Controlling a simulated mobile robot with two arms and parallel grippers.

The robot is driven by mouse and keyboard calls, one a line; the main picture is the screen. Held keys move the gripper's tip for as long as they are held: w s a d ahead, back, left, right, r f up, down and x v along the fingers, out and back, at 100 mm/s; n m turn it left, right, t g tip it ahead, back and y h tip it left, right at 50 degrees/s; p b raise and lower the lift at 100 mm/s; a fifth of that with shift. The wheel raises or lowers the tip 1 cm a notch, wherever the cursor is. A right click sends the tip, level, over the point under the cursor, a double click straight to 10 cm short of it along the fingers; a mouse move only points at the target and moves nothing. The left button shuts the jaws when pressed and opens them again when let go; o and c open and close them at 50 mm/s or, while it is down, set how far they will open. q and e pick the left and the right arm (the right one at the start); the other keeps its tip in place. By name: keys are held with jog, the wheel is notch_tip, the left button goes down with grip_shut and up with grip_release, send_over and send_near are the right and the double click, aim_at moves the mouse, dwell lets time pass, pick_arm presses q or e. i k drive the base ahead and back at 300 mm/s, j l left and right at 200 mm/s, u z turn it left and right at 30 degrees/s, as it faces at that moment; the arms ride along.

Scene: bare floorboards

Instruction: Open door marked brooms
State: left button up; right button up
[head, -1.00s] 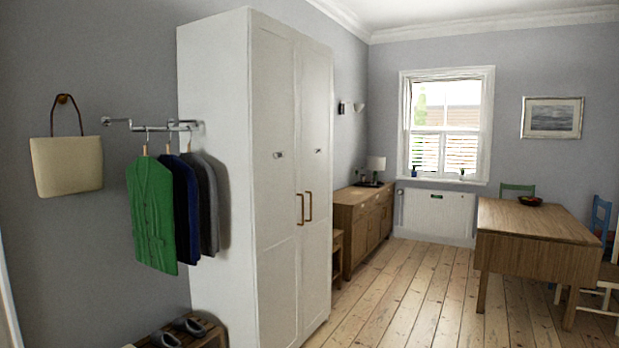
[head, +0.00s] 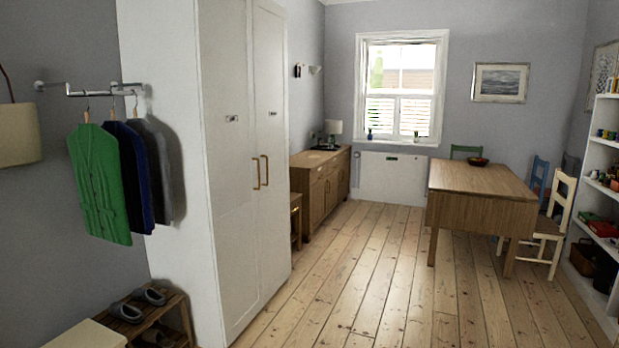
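A tall white wardrobe (head: 170,150) stands at the left of the head view, with two narrow doors shut side by side. The nearer left door (head: 232,180) has a small label (head: 232,118) near the top and a brass handle (head: 257,173) at its right edge. The farther right door (head: 270,200) has its own small label (head: 272,113) and a brass handle (head: 266,170) at its left edge. Both labels are too small to read, so I cannot tell which says brooms. Neither of my grippers is in view.
Coats (head: 98,185) hang on a rail left of the wardrobe, above a shoe rack (head: 150,318). A sideboard (head: 318,185) stands beyond it. A wooden table (head: 482,195), chairs and a white shelf (head: 603,200) are at right. The floorboards (head: 390,270) between are clear.

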aim_at(270, 18)
jog(key=i, duration=3.6)
jog(key=l+z, duration=0.05)
jog(key=l, duration=0.15)
